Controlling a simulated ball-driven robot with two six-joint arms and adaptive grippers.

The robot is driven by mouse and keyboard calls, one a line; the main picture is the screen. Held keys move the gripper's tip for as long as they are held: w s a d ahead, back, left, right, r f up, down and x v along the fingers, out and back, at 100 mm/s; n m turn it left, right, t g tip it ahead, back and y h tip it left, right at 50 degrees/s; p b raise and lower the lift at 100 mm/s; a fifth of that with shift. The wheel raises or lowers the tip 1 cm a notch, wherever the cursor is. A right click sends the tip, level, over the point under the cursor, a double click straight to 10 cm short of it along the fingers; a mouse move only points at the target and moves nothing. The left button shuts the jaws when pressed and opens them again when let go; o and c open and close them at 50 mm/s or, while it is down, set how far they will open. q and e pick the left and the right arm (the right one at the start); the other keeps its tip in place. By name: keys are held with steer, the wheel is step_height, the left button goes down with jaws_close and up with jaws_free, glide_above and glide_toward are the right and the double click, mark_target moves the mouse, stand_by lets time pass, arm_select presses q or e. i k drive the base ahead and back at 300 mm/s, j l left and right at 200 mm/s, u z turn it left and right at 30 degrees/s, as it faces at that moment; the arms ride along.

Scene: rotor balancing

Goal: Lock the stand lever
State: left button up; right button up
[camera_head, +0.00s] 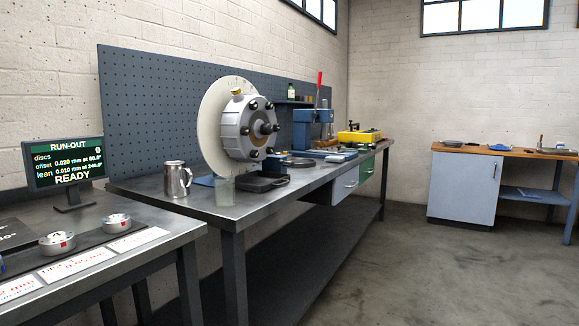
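A rotor with a grey bolted hub (247,130) and a large pale disc (212,122) stands upright on the long metal bench. A brass-coloured knob (237,92) is at the top of the hub. The stand under the rotor is mostly hidden behind it; a dark flat base (263,184) shows below. A red handle (320,80) rises upright from a blue machine (314,128) farther along the bench. I cannot tell which part is the stand lever or whether it is locked. Neither of my grippers is in view.
A run-out display (64,165) reading READY and silver round pieces (57,243) are on the near-left table (165,238). A metal jug (177,179) stands left of the rotor. A yellow case (359,136) is farther back. Floor (400,260) to the right is clear.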

mark_target(290, 164)
steer(key=i+u, duration=0.15)
steer(key=u, duration=0.4)
steer(key=i+l+u, duration=0.35)
steer(key=i+l, duration=0.2)
steer(key=i+l+u, duration=0.35)
steer(key=i+l, duration=0.5)
steer(key=l, duration=0.15)
steer(key=i+l, duration=0.3)
steer(key=l, duration=0.1)
